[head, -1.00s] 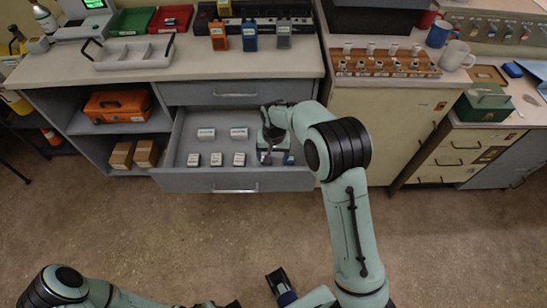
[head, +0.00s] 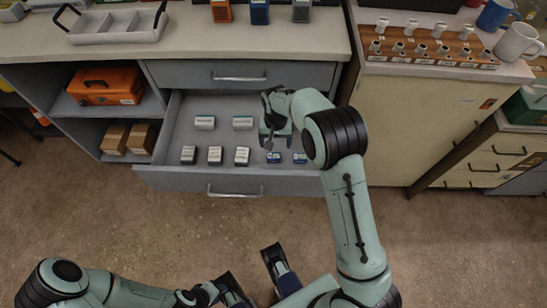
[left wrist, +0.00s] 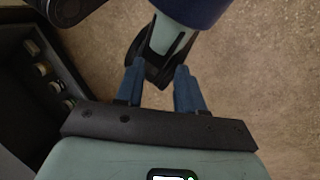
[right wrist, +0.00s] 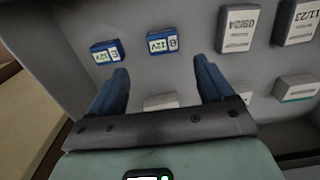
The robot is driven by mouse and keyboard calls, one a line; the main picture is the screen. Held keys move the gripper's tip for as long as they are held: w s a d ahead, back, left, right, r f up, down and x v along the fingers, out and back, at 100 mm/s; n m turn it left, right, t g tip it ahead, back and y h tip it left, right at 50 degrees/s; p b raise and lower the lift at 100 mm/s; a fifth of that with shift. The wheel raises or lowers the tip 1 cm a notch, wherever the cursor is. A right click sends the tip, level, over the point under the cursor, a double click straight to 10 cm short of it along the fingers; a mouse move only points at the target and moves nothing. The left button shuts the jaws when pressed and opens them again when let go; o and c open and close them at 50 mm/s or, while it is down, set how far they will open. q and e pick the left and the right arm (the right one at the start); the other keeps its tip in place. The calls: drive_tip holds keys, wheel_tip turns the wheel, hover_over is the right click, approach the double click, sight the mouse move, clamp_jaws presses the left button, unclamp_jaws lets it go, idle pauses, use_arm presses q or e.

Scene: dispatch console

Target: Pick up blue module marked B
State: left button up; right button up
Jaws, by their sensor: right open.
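Two small blue modules sit side by side near the front right of the open drawer (head: 225,181). The blue module marked B (right wrist: 162,41) lies closer to the pale boxes; in the head view it is the left one (head: 274,157). The other blue module (right wrist: 107,51) has a different letter, hard to read, and shows in the head view too (head: 300,158). My right gripper (right wrist: 160,78) is open and empty above the drawer, apart from both modules, and shows in the head view (head: 271,138). My left gripper (left wrist: 158,80) is open and empty, low over the floor.
Several pale, dark-sided boxes (head: 215,155) stand left of the blue modules, and two white ones (head: 204,122) lie behind. The cabinet (head: 400,130) flanks the drawer on the right. The counter (head: 200,50) overhangs behind. The floor in front is clear.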

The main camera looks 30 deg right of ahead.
sight(274, 156)
wheel_tip(274, 156, down, 4)
drive_tip(key=shift+r, duration=0.25)
drive_tip(key=f, duration=0.1)
drive_tip(key=f+b, duration=0.1)
drive_tip(key=f, duration=0.3)
drive_tip(key=shift+a+b, duration=0.35)
use_arm(q)
drive_tip(key=shift+t+y, duration=0.3)
drive_tip(key=shift+t, duration=0.1)
drive_tip(key=w+f, duration=0.1)
drive_tip(key=w+a+f, duration=0.1)
drive_tip(key=w, duration=0.1)
drive_tip(key=shift+a+f, duration=0.2)
use_arm(e)
drive_tip(key=shift+r, duration=0.1)
drive_tip(key=c, duration=1.2)
